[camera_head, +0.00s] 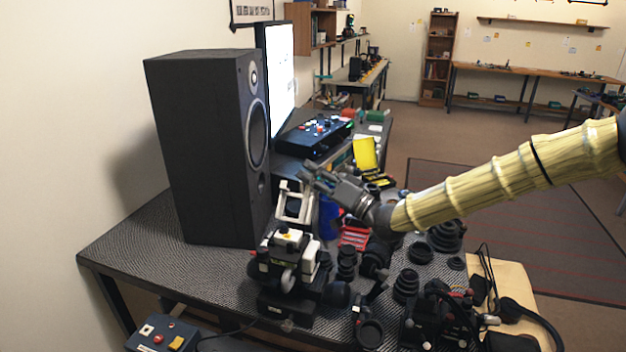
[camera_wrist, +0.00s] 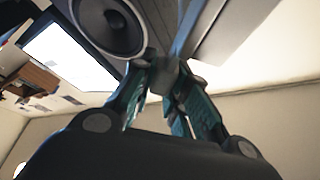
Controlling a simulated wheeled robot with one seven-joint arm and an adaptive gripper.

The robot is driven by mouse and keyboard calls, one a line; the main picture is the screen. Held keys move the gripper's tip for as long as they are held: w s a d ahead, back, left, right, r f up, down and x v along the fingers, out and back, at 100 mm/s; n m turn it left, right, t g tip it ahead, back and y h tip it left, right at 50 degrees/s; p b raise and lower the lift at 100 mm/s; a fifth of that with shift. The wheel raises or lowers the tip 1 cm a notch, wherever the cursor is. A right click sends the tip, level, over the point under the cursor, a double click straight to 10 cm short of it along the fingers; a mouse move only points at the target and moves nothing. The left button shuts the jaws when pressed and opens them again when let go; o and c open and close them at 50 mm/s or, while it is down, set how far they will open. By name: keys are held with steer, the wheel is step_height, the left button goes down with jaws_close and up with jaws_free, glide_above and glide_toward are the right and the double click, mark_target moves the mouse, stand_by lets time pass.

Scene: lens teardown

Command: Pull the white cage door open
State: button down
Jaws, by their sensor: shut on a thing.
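The white cage door (camera_head: 283,208) shows in the head view as a small upright white frame above the black and white device on the table. My gripper (camera_head: 307,172) reaches in from the right, and its fingertips are at the top of this frame. In the wrist view my gripper (camera_wrist: 165,78) has its fingers closed together on a small grey part. I take this part to be the door's upper edge, but the fingers hide most of it. How far the door stands open cannot be told.
A large black speaker (camera_head: 205,150) stands just left of the door, with a lit monitor (camera_head: 281,75) behind it. Several black lens parts (camera_head: 420,252) crowd the table to the right. A black box with buttons (camera_head: 312,138) lies behind. The open floor (camera_head: 400,150) is beyond the table.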

steer(key=shift+s+a+r+n+g+y+b, duration=0.15)
steer(key=shift+s+r+n+g+y+b, duration=0.15)
steer(key=shift+s+n+b, duration=0.45)
steer(key=shift+s+a+r+n+g+y+b, duration=0.2)
steer(key=shift+s+r+n+y+b, duration=0.25)
steer(key=shift+n, duration=0.5)
steer(key=shift+f, duration=0.1)
steer(key=c, duration=1.4)
jaws_free()
steer(key=shift+o, duration=0.2)
steer(key=shift+d, duration=0.1)
steer(key=v, duration=1.1)
steer(key=shift+s+d, duration=0.2)
steer(key=shift+d, duration=0.2)
